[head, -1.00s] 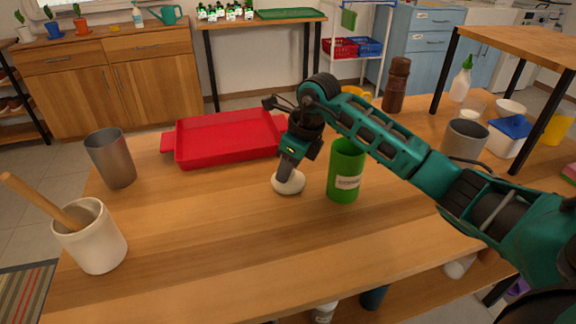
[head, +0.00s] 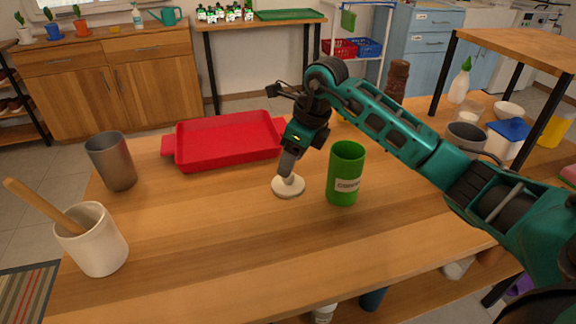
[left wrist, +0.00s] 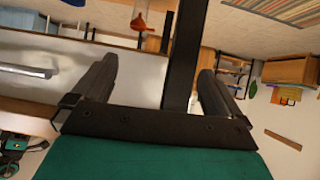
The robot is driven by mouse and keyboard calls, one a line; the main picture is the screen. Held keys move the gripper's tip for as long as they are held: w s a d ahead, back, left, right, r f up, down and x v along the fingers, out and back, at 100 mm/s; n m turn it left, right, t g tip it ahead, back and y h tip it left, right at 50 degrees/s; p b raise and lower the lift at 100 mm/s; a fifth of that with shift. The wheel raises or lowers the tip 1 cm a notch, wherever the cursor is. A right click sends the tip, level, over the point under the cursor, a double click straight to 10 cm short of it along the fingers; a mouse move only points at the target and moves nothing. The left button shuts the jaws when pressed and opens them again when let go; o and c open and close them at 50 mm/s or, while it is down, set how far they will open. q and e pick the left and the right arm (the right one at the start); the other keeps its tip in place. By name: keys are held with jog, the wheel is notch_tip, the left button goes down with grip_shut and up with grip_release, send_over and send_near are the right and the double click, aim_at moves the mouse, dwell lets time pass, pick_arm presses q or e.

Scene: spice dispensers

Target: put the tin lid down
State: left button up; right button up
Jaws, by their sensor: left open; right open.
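The tin lid (head: 288,190) is a round off-white disc with a raised knob. It lies flat on the wooden table, left of the green tin (head: 346,174), which stands upright and open with a pale label. My right gripper (head: 289,172) points down at the lid from above, open, with its fingertips at the knob. Whether the fingers touch the knob is too small to tell. My left gripper (left wrist: 155,85) shows only in the left wrist view, open with nothing between its fingers.
A red tray (head: 228,142) lies behind the lid. A grey metal cup (head: 112,162) and a white crock (head: 95,242) with a wooden handle stand at left. A brown mill (head: 397,80) stands behind my right arm. The table in front of the lid is clear.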

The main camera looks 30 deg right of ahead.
aim_at(301, 187)
jog(key=v, duration=0.8)
jog(key=shift+r+p, duration=0.25)
jog(key=shift+p, duration=0.15)
jog(key=shift+f, duration=0.1)
